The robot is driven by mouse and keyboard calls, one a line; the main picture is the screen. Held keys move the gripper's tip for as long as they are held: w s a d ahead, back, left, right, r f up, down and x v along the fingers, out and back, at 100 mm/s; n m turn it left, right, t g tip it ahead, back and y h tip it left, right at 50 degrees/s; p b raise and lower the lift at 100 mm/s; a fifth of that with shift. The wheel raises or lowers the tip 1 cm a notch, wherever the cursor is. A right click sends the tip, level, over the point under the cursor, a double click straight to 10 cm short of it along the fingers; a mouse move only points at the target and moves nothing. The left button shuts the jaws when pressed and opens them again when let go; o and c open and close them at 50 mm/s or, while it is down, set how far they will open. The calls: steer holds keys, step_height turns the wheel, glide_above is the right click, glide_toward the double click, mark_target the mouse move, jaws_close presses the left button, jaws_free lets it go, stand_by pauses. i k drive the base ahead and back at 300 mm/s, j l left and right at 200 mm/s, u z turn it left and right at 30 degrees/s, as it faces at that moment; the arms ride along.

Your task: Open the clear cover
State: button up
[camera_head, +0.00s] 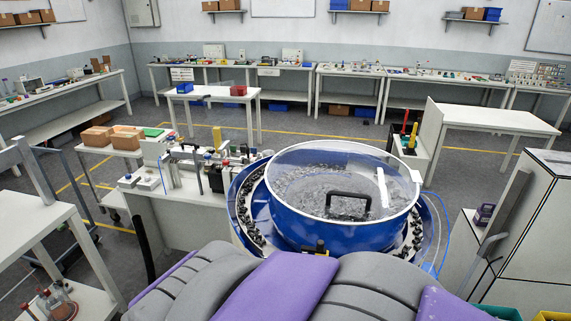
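The clear cover (320,160) is a round transparent lid lying on the blue bowl (335,234) just ahead of me. A black handle (349,196) stands on its near part, and a white strip (382,188) shows toward its right side. The cover looks closed over the bowl. Many small grey parts show through it. A small dark and yellow piece (318,248) is at the bowl's near edge; I cannot tell what it is. My gripper is not seen in this view. My own grey and purple body fills the bottom.
A blue outer track (247,215) with small black parts rings the bowl. A bench (165,210) with devices adjoins it at left. A grey cabinet (545,230) stands at right, and a white table (490,119) behind right. Open floor (310,128) lies beyond the bowl.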

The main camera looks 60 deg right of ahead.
mark_target(416, 177)
steer(key=z, duration=2.25)
